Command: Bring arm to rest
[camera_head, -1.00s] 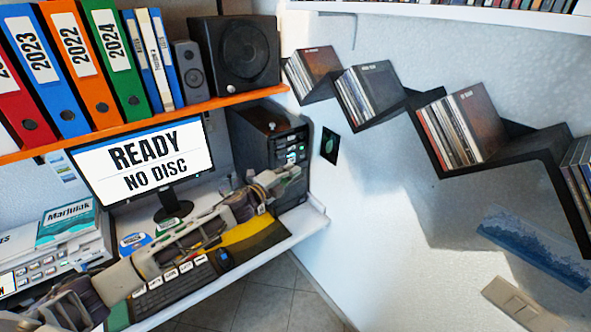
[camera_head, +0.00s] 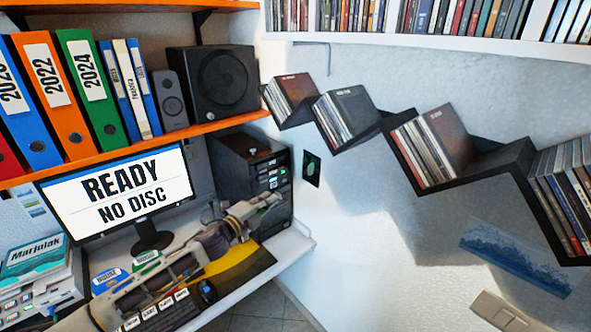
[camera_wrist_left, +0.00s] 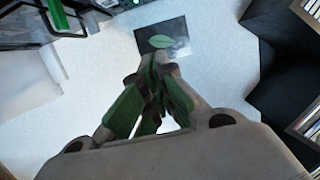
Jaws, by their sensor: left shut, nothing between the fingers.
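My left arm comes in from the lower left in the head view, above the desk. Its gripper (camera_head: 270,200) points right, in front of the black computer tower. In the left wrist view the green-padded fingers (camera_wrist_left: 158,62) meet at their tips with nothing between them. A dark card with a green leaf (camera_wrist_left: 163,40) shows on the white wall beyond the tips, and the gripper is apart from it. My right gripper is in neither view.
A monitor (camera_head: 118,190) reads "READY NO DISC". The computer tower (camera_head: 240,165) stands behind my arm. A keyboard (camera_head: 165,312) lies below it. Zigzag black shelves (camera_head: 490,165) with discs run along the right wall. Binders and speakers fill the orange shelf (camera_head: 190,130).

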